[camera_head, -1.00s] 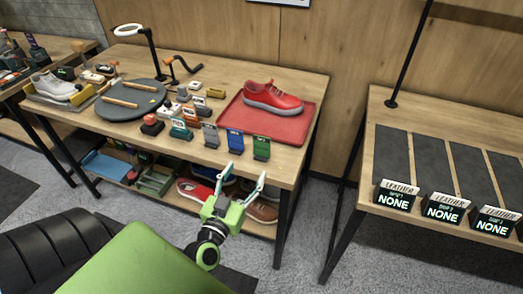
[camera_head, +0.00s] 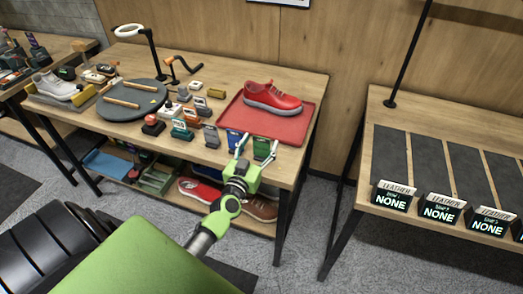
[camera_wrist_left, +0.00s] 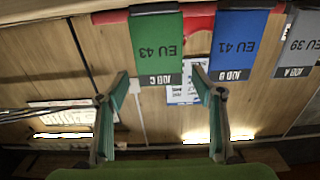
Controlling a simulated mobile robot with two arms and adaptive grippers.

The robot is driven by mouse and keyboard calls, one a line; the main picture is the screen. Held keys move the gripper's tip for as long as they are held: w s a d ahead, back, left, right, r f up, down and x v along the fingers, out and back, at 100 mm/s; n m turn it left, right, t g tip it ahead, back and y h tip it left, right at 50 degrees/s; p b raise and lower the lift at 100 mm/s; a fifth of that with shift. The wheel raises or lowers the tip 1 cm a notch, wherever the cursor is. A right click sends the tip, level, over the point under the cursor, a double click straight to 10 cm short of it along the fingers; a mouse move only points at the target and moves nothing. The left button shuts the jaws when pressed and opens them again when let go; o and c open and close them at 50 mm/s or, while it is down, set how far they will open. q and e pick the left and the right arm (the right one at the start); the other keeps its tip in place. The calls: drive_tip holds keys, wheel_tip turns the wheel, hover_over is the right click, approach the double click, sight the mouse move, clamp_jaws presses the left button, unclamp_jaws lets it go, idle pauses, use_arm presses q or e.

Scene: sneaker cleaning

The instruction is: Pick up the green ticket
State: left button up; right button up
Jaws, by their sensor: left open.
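The green ticket (camera_head: 262,147) stands near the front edge of the middle table, at the right end of a row of tickets. In the left wrist view the green ticket (camera_wrist_left: 157,45) appears upside down, marked "EU 43" and "JOB C". My left gripper (camera_head: 257,147) is open and empty in front of it. In the left wrist view the left gripper (camera_wrist_left: 160,82) has its fingertips on either side of the ticket's lower edge, with no clear contact. My right gripper is in no view.
A blue ticket (camera_wrist_left: 239,45) stands close beside the green one, with a grey ticket (camera_wrist_left: 301,45) beyond. A red tray (camera_head: 288,128) holding a red sneaker (camera_head: 271,98) lies behind. The lower shelf holds more shoes. A second table (camera_head: 455,110) stands to the right.

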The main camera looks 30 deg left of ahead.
use_arm(q)
drive_tip(key=shift+w, duration=0.3)
drive_tip(key=c, duration=1)
drive_tip(key=shift+r, duration=0.15)
